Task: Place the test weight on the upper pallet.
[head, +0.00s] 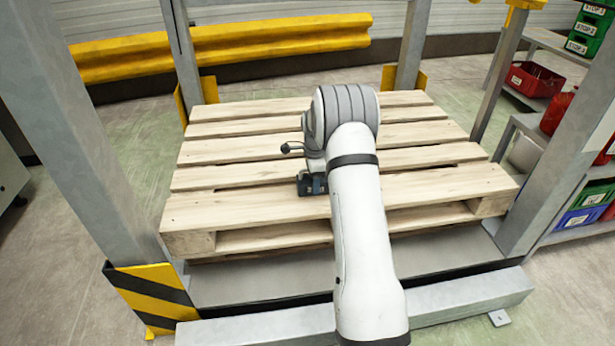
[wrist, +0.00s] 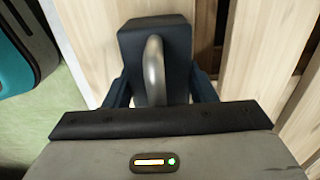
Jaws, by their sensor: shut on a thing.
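The test weight is a dark block with a curved metal handle, seen in the wrist view (wrist: 184,34). My gripper (wrist: 158,90) is shut on it, with a dark finger at each side of the handle. The wooden pallet (head: 250,175) lies level between grey posts in the head view, and its pale slats also show in the wrist view (wrist: 245,60). My arm reaches over the pallet's middle and hides most of the gripper and weight from the head. Dark parts at the arm's end appear low over the slats. I cannot tell whether the weight touches them.
Grey posts (head: 88,130) and (head: 570,130) stand at the pallet's left and right. A front beam (head: 465,298) runs below it. A yellow barrier (head: 270,35) is behind. Shelves with red, green and blue bins (head: 535,80) stand at right. The visible slats around my arm are clear.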

